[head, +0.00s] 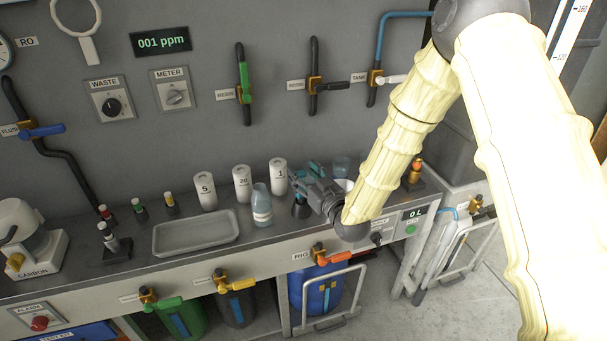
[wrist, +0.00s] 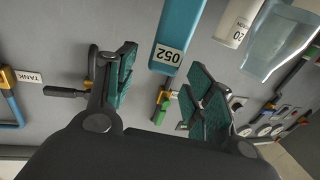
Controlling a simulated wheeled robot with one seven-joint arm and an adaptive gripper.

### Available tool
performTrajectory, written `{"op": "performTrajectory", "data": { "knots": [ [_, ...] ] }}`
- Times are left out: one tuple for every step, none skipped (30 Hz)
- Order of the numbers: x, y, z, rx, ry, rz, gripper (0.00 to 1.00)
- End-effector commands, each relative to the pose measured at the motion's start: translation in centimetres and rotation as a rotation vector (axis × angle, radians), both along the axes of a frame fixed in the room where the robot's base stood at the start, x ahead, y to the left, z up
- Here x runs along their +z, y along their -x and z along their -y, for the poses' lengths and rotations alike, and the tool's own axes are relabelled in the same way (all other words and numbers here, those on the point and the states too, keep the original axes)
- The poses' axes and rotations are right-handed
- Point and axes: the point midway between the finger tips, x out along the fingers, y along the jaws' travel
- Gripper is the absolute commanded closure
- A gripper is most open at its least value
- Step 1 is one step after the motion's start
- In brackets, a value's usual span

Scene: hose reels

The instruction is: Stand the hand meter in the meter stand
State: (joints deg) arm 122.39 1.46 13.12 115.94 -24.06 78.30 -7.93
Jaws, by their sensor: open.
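My gripper (head: 312,182) is over the back right of the bench, beside the bottle. In the wrist view its two teal-padded fingers (wrist: 162,62) are spread apart with nothing between the pads. A teal-blue body with a white 052 panel (wrist: 172,40), which looks like the hand meter, shows past the fingertips, in line with the gap and not gripped. Its far end runs out of the picture. In the head view my gripper largely covers that spot. A small dark base (head: 300,209) shows just below the fingers; I cannot tell if it is the meter stand.
A clear bottle (head: 261,207) and white cylinders, one marked 20 (head: 242,182), stand left of my gripper. A grey tray (head: 196,233) lies further left. Valve handles, such as the white-handled TANK valve (head: 391,79), stick out from the wall.

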Motion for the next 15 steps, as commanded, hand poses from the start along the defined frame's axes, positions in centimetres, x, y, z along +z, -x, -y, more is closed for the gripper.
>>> {"op": "performTrajectory", "data": {
  "knots": [
    [0.0, 0.4, 0.3, -0.001, 0.0, -0.002, 0.47],
    [0.0, 0.7, 0.5, -0.001, 0.0, -0.002, 0.47],
    [0.0, 1.2, 0.7, -0.001, 0.0, -0.002, 0.47],
    [0.0, 1.6, 1.0, -0.001, -0.001, -0.002, 0.47],
    [0.0, 2.1, 1.2, 0.0, -0.001, -0.003, 0.47],
    [0.0, 2.7, 1.5, 0.0, -0.001, -0.003, 0.47],
    [0.0, 3.2, 1.8, 0.0, -0.001, -0.003, 0.47],
    [0.0, 3.7, 2.1, 0.0, -0.001, -0.003, 0.47],
    [0.0, 4.4, 2.6, -0.001, 0.001, -0.003, 0.47],
    [0.0, 4.8, 2.8, -0.001, 0.001, -0.003, 0.47],
    [0.0, 5.3, 3.1, -0.002, 0.0, -0.002, 0.47],
    [0.0, 6.0, 3.5, -0.001, 0.0, -0.004, 0.47],
    [0.0, 6.4, 3.7, 0.0, -0.001, -0.003, 0.47],
    [0.0, 6.8, 3.9, 0.0, -0.001, -0.002, 0.47],
    [0.0, 7.4, 4.2, 0.0, -0.001, -0.003, 0.47]
  ]
}}
